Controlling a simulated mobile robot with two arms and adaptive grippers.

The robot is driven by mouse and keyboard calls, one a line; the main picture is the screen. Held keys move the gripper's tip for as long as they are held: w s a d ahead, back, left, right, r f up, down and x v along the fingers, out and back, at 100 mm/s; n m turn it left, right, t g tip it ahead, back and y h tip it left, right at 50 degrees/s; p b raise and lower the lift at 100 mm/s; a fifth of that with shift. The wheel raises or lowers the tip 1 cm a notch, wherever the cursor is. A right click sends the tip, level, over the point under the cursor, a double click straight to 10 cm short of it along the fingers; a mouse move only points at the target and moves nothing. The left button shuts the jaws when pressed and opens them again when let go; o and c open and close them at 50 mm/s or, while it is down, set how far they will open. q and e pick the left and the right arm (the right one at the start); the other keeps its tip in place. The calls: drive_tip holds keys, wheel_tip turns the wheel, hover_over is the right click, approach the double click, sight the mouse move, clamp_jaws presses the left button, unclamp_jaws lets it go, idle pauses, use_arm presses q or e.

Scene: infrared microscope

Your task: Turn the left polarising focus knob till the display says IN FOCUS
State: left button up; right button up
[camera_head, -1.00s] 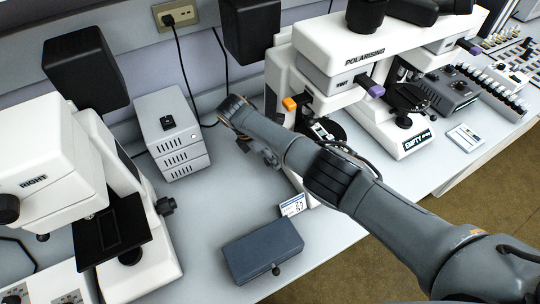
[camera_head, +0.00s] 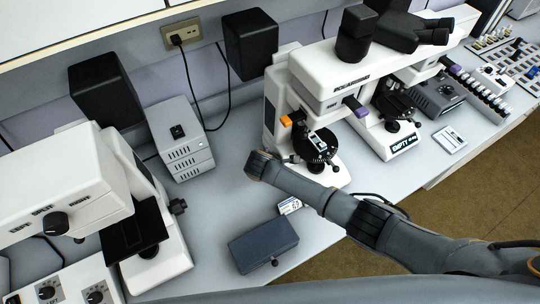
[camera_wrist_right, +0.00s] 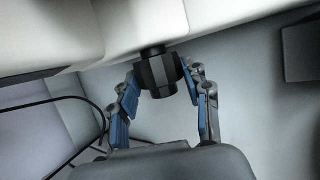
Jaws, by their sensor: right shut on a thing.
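The white polarising microscope (camera_head: 335,72) stands at the upper middle of the head view. A dark sign on its base (camera_head: 404,144) seems to read EMPTY; its smaller print is not legible. My right gripper (camera_wrist_right: 160,95) is shut on a black round knob (camera_wrist_right: 158,72) under a white body in the right wrist view, one blue-padded finger on each side. In the head view my right arm reaches to the microscope's left side, and the knob and fingertips cannot be made out there. My left gripper is out of view.
A dark blue-grey box (camera_head: 262,248) and a small white display card (camera_head: 289,205) lie near the bench's front edge. A grey vented unit (camera_head: 180,138) and another white microscope (camera_head: 60,185) stand to the left. A cable (camera_wrist_right: 75,100) hangs left of my fingers.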

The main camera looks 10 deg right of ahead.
drive_tip(key=shift+s+d+f+t+y+b, duration=0.2)
drive_tip(key=shift+f+t+y+b, duration=0.15)
drive_tip(key=shift+t, duration=0.55)
drive_tip(key=t+b, duration=0.2)
drive_tip(key=b, duration=0.2)
drive_tip(key=m+t+y+b, duration=0.1)
drive_tip(key=t+b, duration=0.1)
drive_tip(key=b, duration=0.3)
drive_tip(key=f+m+t+b, duration=0.1)
drive_tip(key=t+b, duration=0.1)
drive_tip(key=b, duration=0.3)
drive_tip(key=shift+s+t+y, duration=0.2)
drive_tip(key=shift+t+y, duration=0.05)
drive_tip(key=shift+t, duration=0.05)
drive_tip(key=shift+r+t+b, duration=0.25)
drive_tip(key=shift+t+b, duration=0.05)
drive_tip(key=shift+b, duration=0.3)
drive_tip(key=shift+r, duration=0.1)
drive_tip(key=o, duration=1.2)
drive_tip(key=shift+c, duration=0.2)
drive_tip(key=shift+r, duration=0.1)
